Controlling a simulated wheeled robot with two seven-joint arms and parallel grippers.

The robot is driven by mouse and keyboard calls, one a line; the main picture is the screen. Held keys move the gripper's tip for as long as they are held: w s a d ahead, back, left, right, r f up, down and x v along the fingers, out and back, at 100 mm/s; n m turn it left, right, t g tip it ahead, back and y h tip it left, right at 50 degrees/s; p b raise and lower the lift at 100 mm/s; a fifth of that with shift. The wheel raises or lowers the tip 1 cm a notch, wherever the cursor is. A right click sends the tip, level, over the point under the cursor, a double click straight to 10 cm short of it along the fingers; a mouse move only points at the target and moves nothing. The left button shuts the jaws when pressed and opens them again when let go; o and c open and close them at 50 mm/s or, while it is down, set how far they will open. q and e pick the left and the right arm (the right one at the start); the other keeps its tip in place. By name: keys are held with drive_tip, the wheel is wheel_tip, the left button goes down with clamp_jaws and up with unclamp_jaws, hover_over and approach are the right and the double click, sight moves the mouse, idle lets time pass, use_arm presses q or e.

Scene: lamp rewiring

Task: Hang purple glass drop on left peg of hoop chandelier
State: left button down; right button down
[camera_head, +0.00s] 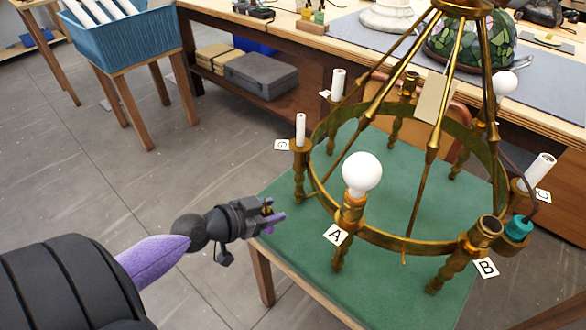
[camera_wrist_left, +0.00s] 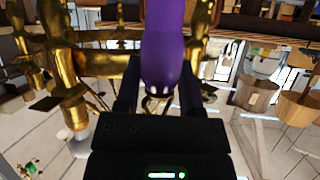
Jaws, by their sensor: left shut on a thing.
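The brass hoop chandelier (camera_head: 385,240) stands over a green-topped table, with candle arms around its ring. My left gripper (camera_head: 270,214) is left of the ring, apart from it in the picture, pointing toward it. It is shut on the purple glass drop (camera_wrist_left: 165,45), which shows large between the dark fingers in the left wrist view. In the head view only small purple bits show at the fingertips. Brass chandelier parts (camera_wrist_left: 70,70) show behind and left of the drop in the wrist view. I cannot clearly make out the left peg. My right gripper is not in view.
The green table (camera_head: 300,255) has bare surface at its front left. A white bulb (camera_head: 362,174) stands on the arm tagged A (camera_head: 335,235). A teal part (camera_head: 518,229) with a dark cable is at the right. A workbench runs behind; a blue basket (camera_head: 125,45) stands back left.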

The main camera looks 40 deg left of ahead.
use_arm(q)
drive_tip(key=shift+w+d+r+p, duration=0.1)
drive_tip(key=shift+w+d+p, duration=0.2)
drive_tip(key=shift+w+p, duration=0.05)
drive_tip(key=w+d+f, duration=0.2)
drive_tip(key=w+d, duration=0.2)
drive_tip(key=w, duration=0.3)
drive_tip(key=shift+w+d+p, duration=0.15)
drive_tip(key=shift+d+p, duration=0.05)
drive_tip(key=shift+p, duration=0.15)
idle(0.5)
drive_tip(key=shift+c, duration=0.7)
unclamp_jaws()
